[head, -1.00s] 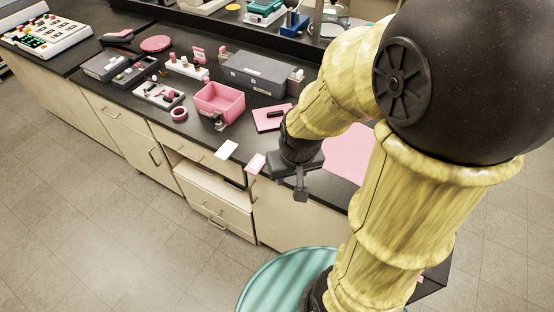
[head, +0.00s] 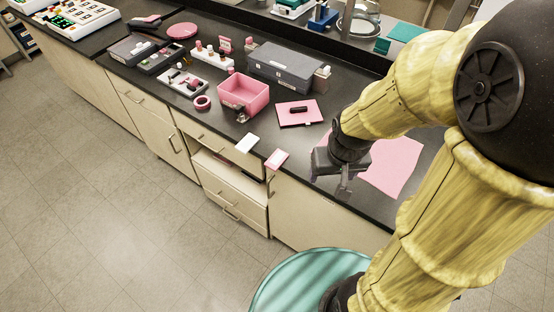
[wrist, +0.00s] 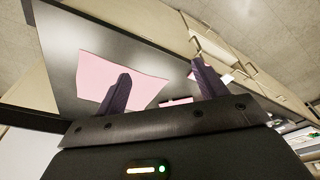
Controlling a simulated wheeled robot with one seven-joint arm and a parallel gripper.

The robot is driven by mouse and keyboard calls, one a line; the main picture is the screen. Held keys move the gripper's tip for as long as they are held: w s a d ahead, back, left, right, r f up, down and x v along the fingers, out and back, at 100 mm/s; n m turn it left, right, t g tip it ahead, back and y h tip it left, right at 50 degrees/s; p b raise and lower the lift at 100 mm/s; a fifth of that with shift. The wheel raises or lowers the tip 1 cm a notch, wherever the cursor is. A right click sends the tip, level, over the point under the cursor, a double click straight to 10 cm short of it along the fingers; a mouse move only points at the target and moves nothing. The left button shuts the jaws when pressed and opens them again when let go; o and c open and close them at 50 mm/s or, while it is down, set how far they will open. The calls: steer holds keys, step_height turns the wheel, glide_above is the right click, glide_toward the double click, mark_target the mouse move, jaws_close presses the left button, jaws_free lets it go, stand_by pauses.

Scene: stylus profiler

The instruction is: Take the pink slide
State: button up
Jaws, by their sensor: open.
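The pink slide (head: 277,159) is a small flat pink piece with a pale end. It lies at the front edge of the black counter and seems to stick out over it. A similar white slide (head: 246,143) lies to its left. My gripper (head: 330,180) is to the right of the pink slide in the head view, apart from it, open and empty. In the wrist view my gripper (wrist: 160,70) shows two spread dark fingers with nothing between them. A small pink piece by the right finger there may be the slide, partly hidden.
A large pink sheet (head: 392,165) lies on the counter behind my gripper. A pink pad with a black object (head: 299,111), a pink open box (head: 243,92) and a grey case (head: 286,70) stand further back. A drawer (head: 229,171) is partly open below. A teal round stool (head: 305,285) stands in front.

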steer(key=w+a+f+n+g+h+b, duration=0.1)
steer(key=w+a+f+n+h+b, duration=0.15)
steer(key=a+f+n+h, duration=0.45)
steer(key=w+a+f+n+g+h+b, duration=0.1)
steer(key=a+f+n+h+b, duration=0.15)
steer(key=f+n, duration=0.7)
steer(key=w+a+f+n+t+b, duration=0.1)
steer(key=a+f+n+t+b, duration=0.1)
steer(key=a+f+n+t, duration=0.2)
steer(key=w+a+f+n+t+h+b, duration=0.1)
steer(key=a+f+n+t+b, duration=0.1)
steer(key=a+f+n+t, duration=0.2)
steer(key=a+n+t, duration=0.3)
steer(key=a+t, duration=0.2)
steer(key=a, duration=0.3)
steer(key=shift+f+t, duration=0.2)
steer(key=shift+t, duration=0.2)
steer(key=shift+d+n+h, duration=0.1)
steer(key=shift+n+h, duration=0.15)
steer(key=p+x, duration=0.3)
steer(key=x, duration=0.9)
steer(key=shift+w+d, duration=0.15)
